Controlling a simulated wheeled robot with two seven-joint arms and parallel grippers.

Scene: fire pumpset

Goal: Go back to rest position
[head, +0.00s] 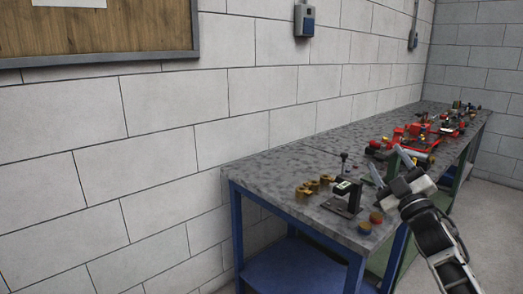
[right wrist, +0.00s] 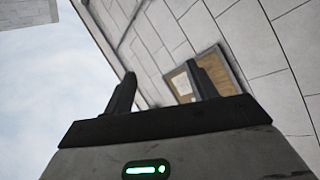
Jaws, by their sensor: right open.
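My right gripper (head: 390,170) is raised in front of the workbench at the right of the head view, with its two fingers apart and nothing between them. In the right wrist view its fingers (right wrist: 162,92) are spread, with only the wall, a board and a pale area beyond them. In the head view the gripper overlaps part of the bench top, so I cannot tell its exact height above it. My left gripper is not in view.
The workbench (head: 275,162) has a grey top and blue legs, and runs along the block wall (head: 160,110). A black stand device (head: 345,196), brass fittings (head: 314,186) and red pump parts (head: 420,138) stand on it. A wooden board (head: 95,28) hangs on the wall.

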